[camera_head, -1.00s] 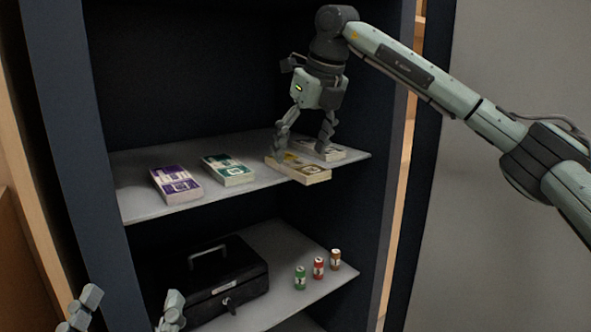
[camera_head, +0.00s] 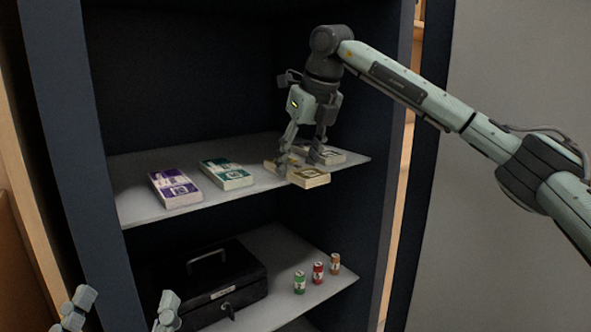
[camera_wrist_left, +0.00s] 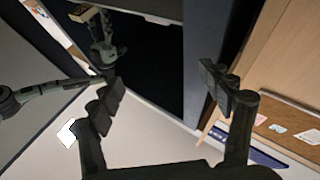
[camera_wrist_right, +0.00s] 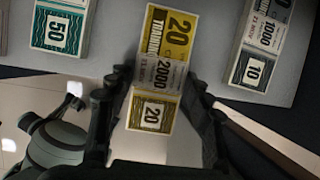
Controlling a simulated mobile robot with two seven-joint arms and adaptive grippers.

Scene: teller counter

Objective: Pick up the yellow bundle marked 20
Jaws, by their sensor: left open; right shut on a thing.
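The yellow bundle marked 20 (camera_head: 313,178) lies at the front edge of the upper shelf, its near end sticking out past the edge. In the right wrist view the yellow bundle (camera_wrist_right: 160,58) shows its printed 20 between my fingers. My right gripper (camera_head: 299,166) reaches down from above and is shut on the bundle across its width. I see no clear gap between bundle and shelf. My left gripper (camera_head: 126,306) is open and empty at the bottom left, in front of the cabinet; it also shows in the left wrist view (camera_wrist_left: 162,84).
On the upper shelf (camera_head: 142,207) are a purple bundle (camera_head: 176,188), a teal bundle marked 50 (camera_head: 227,172) and a grey bundle marked 10 (camera_wrist_right: 259,48). The lower shelf holds a black cash box (camera_head: 226,283) and three small rolls (camera_head: 318,273). Cabinet walls stand at both sides.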

